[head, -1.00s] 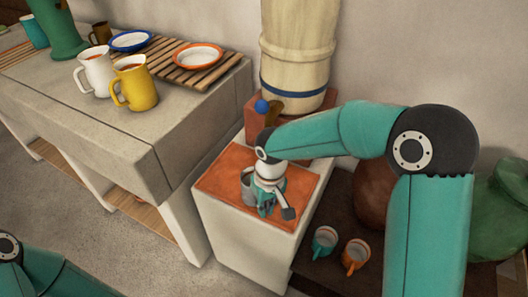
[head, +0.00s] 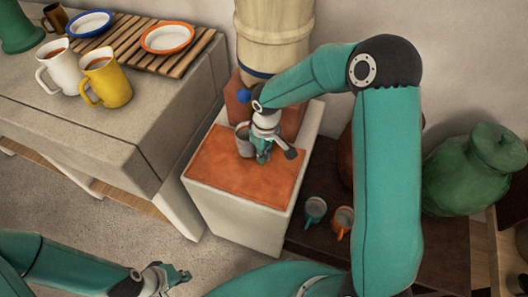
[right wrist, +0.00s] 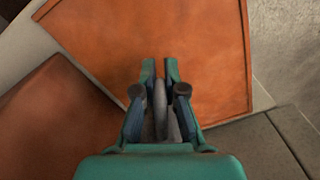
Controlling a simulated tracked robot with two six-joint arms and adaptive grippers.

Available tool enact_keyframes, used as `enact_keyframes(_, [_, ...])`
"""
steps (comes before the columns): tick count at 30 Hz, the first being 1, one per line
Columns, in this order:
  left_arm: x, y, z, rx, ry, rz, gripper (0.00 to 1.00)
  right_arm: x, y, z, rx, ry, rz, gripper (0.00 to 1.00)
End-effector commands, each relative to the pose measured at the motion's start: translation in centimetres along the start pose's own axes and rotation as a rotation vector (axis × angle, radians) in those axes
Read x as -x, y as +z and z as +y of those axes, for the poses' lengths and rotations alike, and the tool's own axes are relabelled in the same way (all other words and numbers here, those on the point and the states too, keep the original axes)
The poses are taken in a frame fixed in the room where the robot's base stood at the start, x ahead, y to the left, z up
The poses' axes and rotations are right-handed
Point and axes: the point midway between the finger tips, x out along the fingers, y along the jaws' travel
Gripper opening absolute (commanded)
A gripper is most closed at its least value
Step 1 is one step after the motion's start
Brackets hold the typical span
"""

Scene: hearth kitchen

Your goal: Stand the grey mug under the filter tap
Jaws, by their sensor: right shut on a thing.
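The grey mug (head: 241,138) is at the back of the orange-topped white stand (head: 240,180), just in front of the terracotta block under the barrel. My right gripper (head: 262,155) is shut on it from the right side. The mug looks upright; I cannot tell whether its base touches the stand. In the right wrist view a grey edge of the mug (right wrist: 160,105) shows between the fingers (right wrist: 161,75). The blue-knobbed filter tap (head: 243,96) is above and close to the mug; its spout is mostly hidden by my arm. My left gripper (head: 170,277) is low at the front left, away from the mug.
The pale filter barrel (head: 275,35) stands behind the stand. A counter at left holds a white mug (head: 57,68), a yellow mug (head: 106,83) and plates on a slatted rack (head: 190,54). Teal (head: 314,209) and orange (head: 342,221) mugs and a green jar (head: 475,168) are at right.

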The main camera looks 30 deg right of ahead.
Motion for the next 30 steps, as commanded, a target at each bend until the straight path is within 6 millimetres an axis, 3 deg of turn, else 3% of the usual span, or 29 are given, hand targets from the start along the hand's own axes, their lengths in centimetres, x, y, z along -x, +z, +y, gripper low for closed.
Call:
enact_keyframes(6, [0.5,0.0,0.2,0.0,0.0,0.0,0.0,0.1,-1.0,2.3,-0.002,0.0,-0.001,0.0])
enact_keyframes(16, [0.5,0.0,0.2,0.0,0.0,0.0,0.0,-3.2,-0.9,2.5,-0.001,-0.001,-0.003,0.0])
enact_keyframes(25, [0.4,0.0,0.1,0.0,0.0,0.0,0.0,-3.5,-1.0,2.5,-0.002,-0.001,0.0,0.0])
enact_keyframes(26, [0.4,0.0,0.1,0.0,0.0,0.0,0.0,-3.5,-0.9,2.5,-0.002,-0.001,-0.001,0.13])
enact_keyframes(30, [0.4,0.0,0.1,0.0,0.0,0.0,0.0,-3.5,-0.9,2.5,-0.002,-0.001,-0.001,0.35])
